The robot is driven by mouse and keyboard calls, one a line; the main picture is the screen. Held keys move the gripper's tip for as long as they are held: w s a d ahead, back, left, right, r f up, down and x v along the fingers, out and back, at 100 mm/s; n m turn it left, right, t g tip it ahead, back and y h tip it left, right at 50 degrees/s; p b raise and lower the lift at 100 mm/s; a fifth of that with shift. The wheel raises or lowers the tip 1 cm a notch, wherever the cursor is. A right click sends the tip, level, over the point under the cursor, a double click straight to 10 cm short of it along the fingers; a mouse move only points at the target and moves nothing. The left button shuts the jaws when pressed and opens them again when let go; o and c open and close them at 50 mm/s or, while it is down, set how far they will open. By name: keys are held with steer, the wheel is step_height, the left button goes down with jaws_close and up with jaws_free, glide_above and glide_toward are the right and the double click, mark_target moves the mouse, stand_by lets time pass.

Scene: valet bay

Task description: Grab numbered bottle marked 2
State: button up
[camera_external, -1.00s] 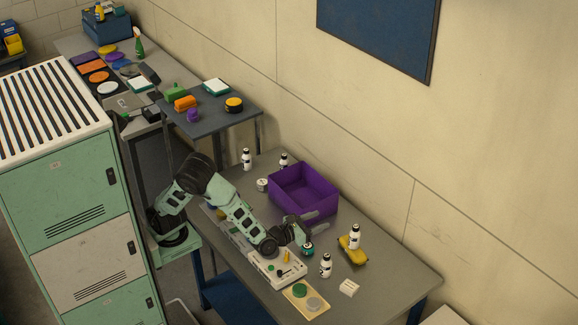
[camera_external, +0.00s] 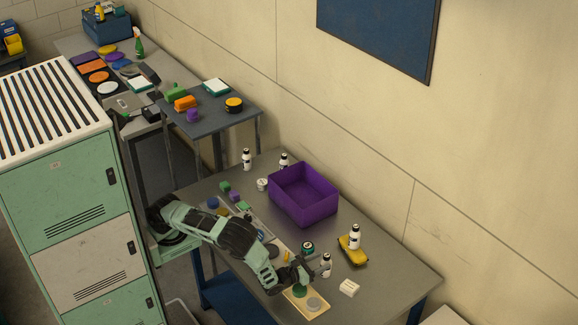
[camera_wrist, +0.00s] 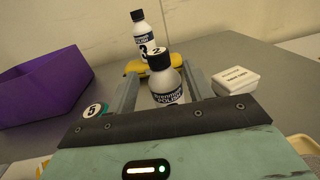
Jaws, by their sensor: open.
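A white bottle with a dark label band and a black cap marked 2 (camera_wrist: 166,84) stands upright in the wrist view, between the two fingers of my gripper (camera_wrist: 160,82). In the external view it is the bottle (camera_external: 326,266) near the table's front, just right of my gripper (camera_external: 303,270). My gripper is open, with one finger on each side of the bottle in the wrist view. I cannot tell whether either finger touches it. The lower part of the bottle is hidden by my gripper body.
A purple bin (camera_external: 303,207) is at back left. A white box (camera_wrist: 236,81) is at right.

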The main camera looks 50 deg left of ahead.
steer(key=w, duration=0.1)
steer(key=w+p, duration=0.1)
steer(key=w, duration=0.1)
steer(key=w+p, duration=0.1)
steer(key=shift+w+d+r, duration=0.25)
steer(key=shift+d+r, duration=0.1)
steer(key=shift+w+f, duration=0.1)
steer(key=shift+w, duration=0.25)
steer(key=shift+d, duration=0.1)
steer(key=c, duration=1.1)
